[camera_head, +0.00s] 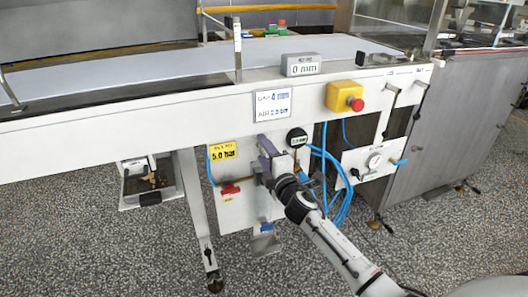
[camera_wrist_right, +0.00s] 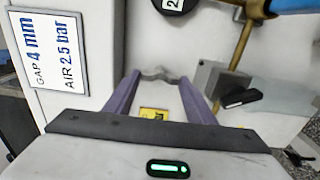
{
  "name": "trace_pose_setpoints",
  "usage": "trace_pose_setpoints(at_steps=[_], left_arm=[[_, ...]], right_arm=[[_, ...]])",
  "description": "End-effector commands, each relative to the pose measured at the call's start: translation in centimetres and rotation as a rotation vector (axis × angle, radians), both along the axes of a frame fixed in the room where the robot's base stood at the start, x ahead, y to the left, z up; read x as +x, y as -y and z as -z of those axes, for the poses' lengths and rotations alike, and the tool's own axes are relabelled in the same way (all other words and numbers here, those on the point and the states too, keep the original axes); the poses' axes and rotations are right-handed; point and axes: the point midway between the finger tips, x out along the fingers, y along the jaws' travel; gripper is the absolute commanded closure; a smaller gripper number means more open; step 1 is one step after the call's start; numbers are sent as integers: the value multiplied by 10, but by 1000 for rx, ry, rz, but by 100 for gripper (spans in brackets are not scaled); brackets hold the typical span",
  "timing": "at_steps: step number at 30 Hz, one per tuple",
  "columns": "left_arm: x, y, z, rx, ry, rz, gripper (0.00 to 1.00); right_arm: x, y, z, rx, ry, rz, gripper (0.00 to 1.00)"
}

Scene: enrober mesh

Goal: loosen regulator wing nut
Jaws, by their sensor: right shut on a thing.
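My right gripper (camera_head: 266,150) reaches up to the white panel below the conveyor frame. In the right wrist view its purple fingers (camera_wrist_right: 160,79) are shut on a small grey wing-shaped piece, the wing nut (camera_wrist_right: 157,73). The nut is hidden behind the gripper in the head view. A round black gauge (camera_head: 297,138) sits just right of the gripper; its lower edge also shows in the right wrist view (camera_wrist_right: 174,5), its reading cut off. A grey block with a black lever (camera_wrist_right: 240,98) and a brass pipe (camera_wrist_right: 241,42) are right of the fingers. My left gripper is not in view.
A sign (camera_head: 272,105) reads gap 4 mm, air 2.5 bar. A display (camera_head: 301,64) reads 0 mm. Blue hoses (camera_head: 345,205) hang close right of my wrist. A yellow box with a red button (camera_head: 344,97) is above right.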

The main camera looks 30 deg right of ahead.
Motion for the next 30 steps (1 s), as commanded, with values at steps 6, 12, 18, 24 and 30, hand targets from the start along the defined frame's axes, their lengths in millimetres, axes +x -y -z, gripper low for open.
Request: trace_pose_setpoints(at_steps=[6,12,18,24,30], left_arm=[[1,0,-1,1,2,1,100],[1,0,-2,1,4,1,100],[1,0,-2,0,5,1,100],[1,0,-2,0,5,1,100],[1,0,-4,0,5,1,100]], right_arm=[[0,0,0,-15,-5,0,72],[0,0,0,-16,-5,0,72],[0,0,0,-16,-4,0,31],[0,0,0,-14,-3,0,31],[-7,-2,0,-12,-4,0,31]])
